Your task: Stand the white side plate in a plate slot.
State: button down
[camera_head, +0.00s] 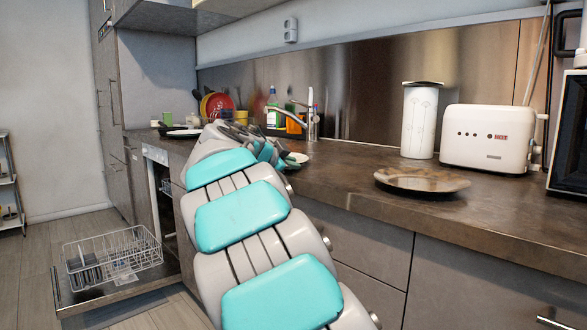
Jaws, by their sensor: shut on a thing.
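A white plate (184,133) lies flat on the counter, left of my arm. Part of another small whitish dish (297,158) shows just right of my arm's far end, with something green at it. I cannot tell which of them is the side plate, or whether my gripper touches the dish. My arm reaches forward over the counter edge, and its folded far links hide my gripper's fingers. An open dishwasher stands at the left. Its wire basket (113,256) sits low over the lowered door. Individual plate slots are not clear at this size.
Red and yellow dishes (217,106) stand upright at the back of the counter. A tap (311,115) and bottles are behind my arm. A brown plate (421,180), a white canister (420,120) and a toaster (488,138) are at the right. The floor left of the basket is clear.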

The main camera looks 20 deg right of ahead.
dwell(0.3)
jog(key=c, duration=0.9)
grip_release()
jog(key=shift+f, duration=0.1)
jog(key=shift+s+a, duration=0.1)
jog(key=v, duration=0.7)
jog(key=shift+s+a+r+b, duration=0.15)
jog(key=shift+a+r+b, duration=0.1)
jog(key=shift+a+b, duration=0.1)
